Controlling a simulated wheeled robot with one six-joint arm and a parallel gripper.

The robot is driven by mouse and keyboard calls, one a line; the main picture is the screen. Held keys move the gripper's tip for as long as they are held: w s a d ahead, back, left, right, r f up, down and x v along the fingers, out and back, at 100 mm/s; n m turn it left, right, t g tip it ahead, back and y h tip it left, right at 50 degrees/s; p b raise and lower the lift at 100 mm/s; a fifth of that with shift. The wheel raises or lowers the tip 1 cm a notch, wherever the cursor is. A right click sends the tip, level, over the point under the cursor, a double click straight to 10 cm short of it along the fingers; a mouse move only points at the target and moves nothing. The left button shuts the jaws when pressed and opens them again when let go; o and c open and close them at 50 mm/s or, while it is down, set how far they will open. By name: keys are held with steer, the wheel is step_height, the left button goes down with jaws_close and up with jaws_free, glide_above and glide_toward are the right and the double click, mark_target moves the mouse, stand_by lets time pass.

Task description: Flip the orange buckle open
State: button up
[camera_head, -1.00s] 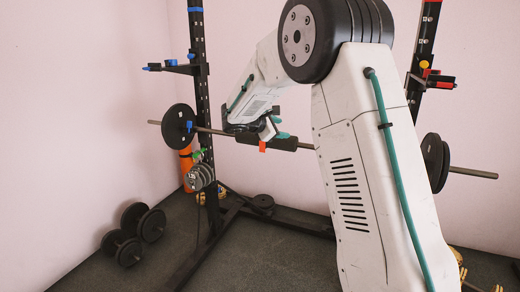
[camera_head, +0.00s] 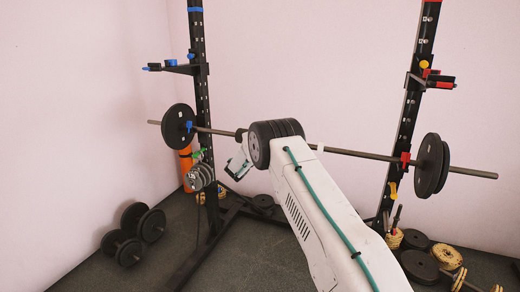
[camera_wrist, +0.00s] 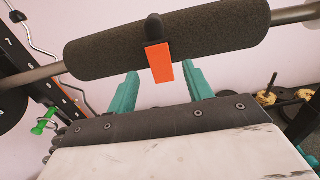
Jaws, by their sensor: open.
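The orange buckle (camera_wrist: 160,62) shows in the wrist view as a flat orange tab with a black rounded piece at its top. It hangs down the front of a black foam pad (camera_wrist: 215,28) around the barbell's bar. My gripper (camera_wrist: 163,76) has two teal fingers, spread apart with nothing clamped between them. From the wrist camera, the tab's lower end appears between the fingertips; I cannot tell whether they touch it.
The barbell (camera_head: 350,153) rests across a black rack with uprights left (camera_head: 201,90) and right (camera_head: 408,110). Dumbbells (camera_head: 130,235) lie on the floor at left. Plates (camera_head: 422,268) lie at lower right. A green-handled item (camera_wrist: 42,124) hangs left in the wrist view.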

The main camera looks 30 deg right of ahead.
steer(key=shift+x, duration=1.6)
steer(key=c, duration=1)
steer(key=shift+a+r, duration=0.1)
steer(key=shift+r, duration=0.1)
steer(key=shift+s+a+r+g+y, duration=0.1)
steer(key=shift+r+g+y, duration=0.4)
steer(key=shift+g+y, duration=0.8)
steer(key=shift+s+a+r+g+y, duration=0.1)
steer(key=shift+r+g+y, duration=0.65)
steer(key=shift+y, duration=0.9)
steer(key=shift+s+a+r+g+y, duration=0.1)
steer(key=shift+r+g+y, duration=0.2)
steer(key=shift+g+y, duration=1.1)
steer(key=shift+y, duration=0.35)
